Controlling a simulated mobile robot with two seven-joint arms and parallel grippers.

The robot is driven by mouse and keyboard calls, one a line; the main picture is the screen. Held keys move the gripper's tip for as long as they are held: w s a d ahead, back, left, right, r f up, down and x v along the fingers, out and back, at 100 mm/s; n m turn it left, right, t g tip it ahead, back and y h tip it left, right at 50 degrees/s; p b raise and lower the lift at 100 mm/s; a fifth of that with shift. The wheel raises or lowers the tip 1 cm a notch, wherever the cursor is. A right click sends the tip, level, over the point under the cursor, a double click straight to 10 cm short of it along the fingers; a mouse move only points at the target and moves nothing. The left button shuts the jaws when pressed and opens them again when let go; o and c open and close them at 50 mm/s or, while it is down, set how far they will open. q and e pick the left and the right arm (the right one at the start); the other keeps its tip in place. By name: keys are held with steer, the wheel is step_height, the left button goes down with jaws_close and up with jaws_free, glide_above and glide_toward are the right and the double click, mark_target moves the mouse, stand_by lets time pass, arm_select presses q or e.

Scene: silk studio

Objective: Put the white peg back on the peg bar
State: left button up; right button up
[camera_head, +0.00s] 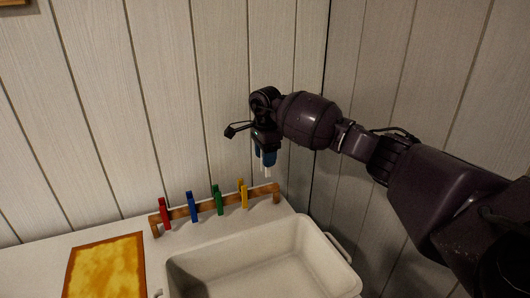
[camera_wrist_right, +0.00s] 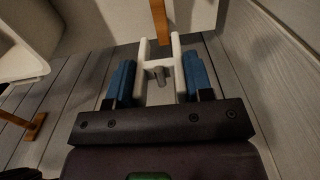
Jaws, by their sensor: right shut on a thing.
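The white peg (camera_head: 268,171) hangs below my right gripper (camera_head: 265,158), whose blue fingers are shut on it. In the right wrist view the white peg (camera_wrist_right: 176,68) lies between the two blue fingers of my right gripper (camera_wrist_right: 159,82), its prongs pointing away from the palm. The wooden peg bar (camera_head: 178,213) stands at the back of the table and carries red, blue, green and yellow pegs. The held peg is above the right end of the bar, apart from it in the head view. My left gripper is not in view.
A white basin (camera_head: 336,270) stands in front of the bar. A yellow cloth-like panel with a brown border (camera_head: 106,268) lies at the left of the table. Panelled walls (camera_head: 120,110) rise close behind the bar and to the right.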

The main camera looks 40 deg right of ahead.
mark_target(265, 187)
steer(key=shift+f+b, duration=0.3)
steer(key=shift+f, duration=2.6)
steer(key=shift+f+b, duration=0.7)
steer(key=shift+f, duration=0.95)
steer(key=shift+f+b, duration=0.3)
